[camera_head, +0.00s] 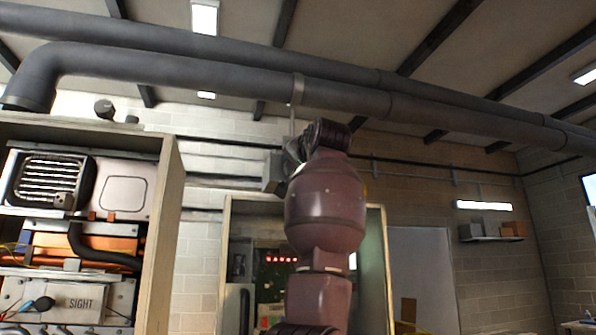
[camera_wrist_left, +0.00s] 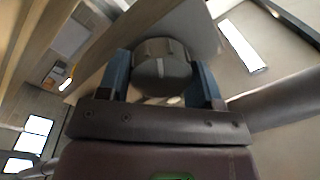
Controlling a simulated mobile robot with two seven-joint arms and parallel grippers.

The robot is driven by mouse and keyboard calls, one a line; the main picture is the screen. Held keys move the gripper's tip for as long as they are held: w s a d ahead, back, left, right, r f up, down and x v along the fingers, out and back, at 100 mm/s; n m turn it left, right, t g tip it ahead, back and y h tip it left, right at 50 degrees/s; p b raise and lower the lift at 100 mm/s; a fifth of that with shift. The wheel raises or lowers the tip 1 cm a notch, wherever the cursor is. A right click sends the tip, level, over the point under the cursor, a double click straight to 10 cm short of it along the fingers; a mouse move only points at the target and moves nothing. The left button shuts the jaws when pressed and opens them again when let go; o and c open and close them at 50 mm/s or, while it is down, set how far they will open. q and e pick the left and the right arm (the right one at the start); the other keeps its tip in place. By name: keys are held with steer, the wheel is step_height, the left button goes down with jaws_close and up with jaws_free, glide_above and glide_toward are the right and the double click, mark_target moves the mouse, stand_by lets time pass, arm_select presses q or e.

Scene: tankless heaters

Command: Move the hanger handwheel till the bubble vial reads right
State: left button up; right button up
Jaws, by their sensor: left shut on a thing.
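The handwheel (camera_wrist_left: 162,62) shows in the left wrist view as a round dark grey knob with a pale line on its face. My left gripper (camera_wrist_left: 161,78) has its two blue fingers on either side of the knob and is shut on it. In the head view my reddish-brown left arm reaches up below the pipe and largely hides the gripper and handwheel. A hanger strap (camera_head: 298,88) goes round the thick grey pipe (camera_head: 340,96), with a thin rod below it. I cannot make out the bubble vial. My right gripper is not in view.
An open cabinet of heater parts (camera_head: 168,220) stands at the left. A second pipe (camera_head: 330,66) runs above the first along the ceiling. A framed opening (camera_head: 376,270) is behind my arm. A small wall shelf (camera_head: 490,239) is at the right.

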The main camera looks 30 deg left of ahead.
arm_select(q)
steer(key=m, duration=0.4)
steer(key=shift+b, duration=0.4)
steer(key=m, duration=0.3)
steer(key=shift+m+t, duration=0.4)
steer(key=m, duration=0.5)
steer(key=shift+m+t+b, duration=0.3)
steer(key=shift+b, duration=0.1)
steer(key=shift+m, duration=0.3)
steer(key=o, duration=0.9)
steer(key=shift+c, duration=0.2)
steer(key=shift+o, duration=0.2)
